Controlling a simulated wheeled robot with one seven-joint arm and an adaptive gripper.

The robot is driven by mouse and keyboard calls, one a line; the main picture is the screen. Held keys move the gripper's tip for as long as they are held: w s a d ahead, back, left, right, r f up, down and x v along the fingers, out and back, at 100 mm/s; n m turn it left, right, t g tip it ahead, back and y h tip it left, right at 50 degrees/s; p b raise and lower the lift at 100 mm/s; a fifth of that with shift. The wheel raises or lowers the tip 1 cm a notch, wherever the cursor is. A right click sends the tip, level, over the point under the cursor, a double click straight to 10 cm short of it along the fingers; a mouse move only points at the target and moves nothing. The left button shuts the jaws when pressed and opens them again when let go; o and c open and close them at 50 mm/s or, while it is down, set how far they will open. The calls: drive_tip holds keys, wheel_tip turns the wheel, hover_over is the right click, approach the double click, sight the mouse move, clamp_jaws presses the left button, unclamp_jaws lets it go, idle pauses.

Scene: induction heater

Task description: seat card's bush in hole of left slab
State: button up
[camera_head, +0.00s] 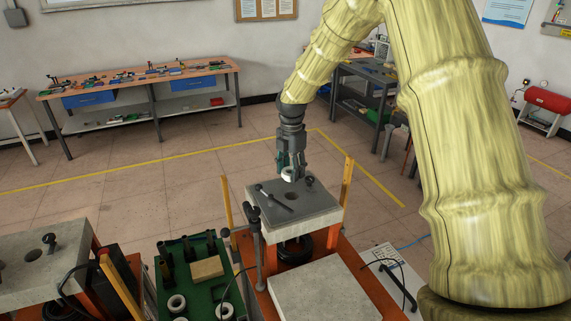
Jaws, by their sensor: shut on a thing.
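My gripper (290,171) is shut on a pale ring-shaped bush (287,175). It holds the bush above the rear part of the middle grey slab (323,213); the gap below it is hard to judge. The left slab (68,240) is at the lower left, well away from my gripper. It has a dark round hole (33,255) with a dark knobbed part (49,240) beside it. A white card or sheet (377,257) lies at the right of the orange bench; I cannot read it.
The middle slab has a hole (291,196), a dark rod (274,197) and a knobbed part (309,182). A green tray (196,284) holds pale rings, dark upright parts and a tan block (207,267). Yellow posts (347,180) stand beside the middle slab. A bare slab (325,291) lies in front.

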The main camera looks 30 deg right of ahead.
drive_tip(key=shift+s+a, duration=0.1)
drive_tip(key=shift+s, duration=1.1)
drive_tip(key=shift+f, duration=0.35)
drive_tip(key=f, duration=0.4)
drive_tip(key=shift+w, duration=0.3)
drive_tip(key=shift+w+f, duration=0.45)
drive_tip(key=shift+f, duration=0.3)
drive_tip(key=shift+s+r, duration=0.2)
drive_tip(key=shift+s, duration=0.05)
drive_tip(key=shift+w+f, duration=0.15)
